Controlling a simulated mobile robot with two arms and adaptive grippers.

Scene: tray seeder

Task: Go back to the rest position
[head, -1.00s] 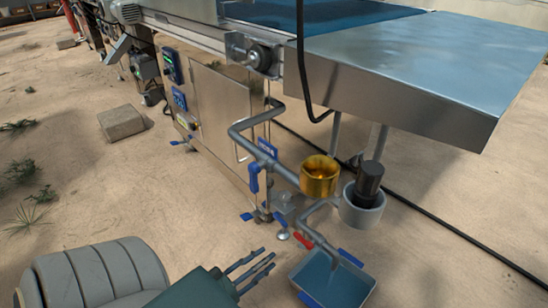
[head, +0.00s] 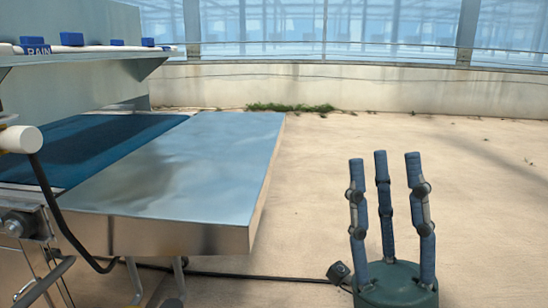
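My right gripper (head: 384,160) stands at the lower right of the head view. Its three dark blue-grey fingers point straight up from a green palm. They are spread apart and nothing is between them. It is to the right of the tray seeder's metal end table (head: 190,165), with a gap of bare floor showing between them in the picture. My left gripper is not in view.
The seeder's blue belt (head: 85,150) lies left of the end table, under a shelf (head: 85,58) with blue-handled pipework. A black cable (head: 270,276) crosses the floor. Sandy floor (head: 440,190) is clear out to a low wall (head: 370,88) and glazing.

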